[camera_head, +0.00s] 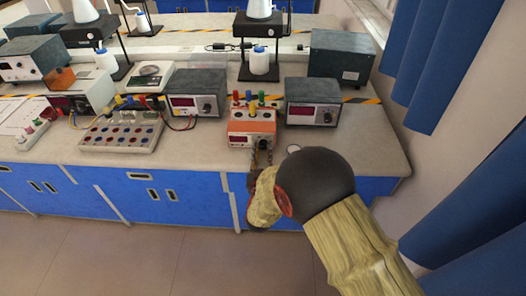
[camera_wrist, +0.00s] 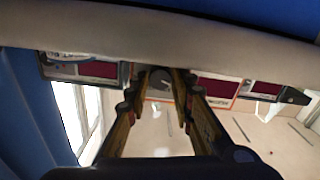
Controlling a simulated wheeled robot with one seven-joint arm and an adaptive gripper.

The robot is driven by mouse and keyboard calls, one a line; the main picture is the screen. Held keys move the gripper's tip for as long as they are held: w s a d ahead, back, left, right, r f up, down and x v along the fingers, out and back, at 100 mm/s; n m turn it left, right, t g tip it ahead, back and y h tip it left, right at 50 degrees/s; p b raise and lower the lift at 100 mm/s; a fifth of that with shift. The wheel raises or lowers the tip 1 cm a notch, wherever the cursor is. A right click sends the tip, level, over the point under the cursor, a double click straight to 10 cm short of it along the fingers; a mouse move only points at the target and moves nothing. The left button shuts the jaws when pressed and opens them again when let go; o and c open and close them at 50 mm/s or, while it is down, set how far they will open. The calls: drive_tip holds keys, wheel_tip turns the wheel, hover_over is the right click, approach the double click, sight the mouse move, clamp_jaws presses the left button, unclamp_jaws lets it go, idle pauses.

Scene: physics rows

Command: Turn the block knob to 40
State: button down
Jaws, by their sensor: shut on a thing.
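The orange and white box (camera_head: 252,127) stands near the bench's front edge in the head view, with a small display at the left of its front face. Its dark knob (camera_wrist: 161,75) shows between my fingertips in the wrist view, with a finger on each side. My gripper (camera_head: 262,153) reaches the right part of the box's front and is shut on the knob. The fingers mostly hide the knob in the head view, and I cannot read any setting of 40.
Dark instruments with red displays stand left (camera_head: 196,92) and right (camera_head: 314,103) of the box. Colored terminals (camera_head: 254,97) rise from its top. A socket board (camera_head: 122,134) with wires lies farther left. The grey bench top (camera_head: 365,145) is clear at right.

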drive_tip(key=shift+m, duration=0.3)
drive_tip(key=m, duration=0.9)
idle(0.5)
drive_tip(key=c, duration=1.6)
unclamp_jaws()
drive_tip(key=shift+c, duration=0.2)
drive_tip(key=shift+o, duration=0.5)
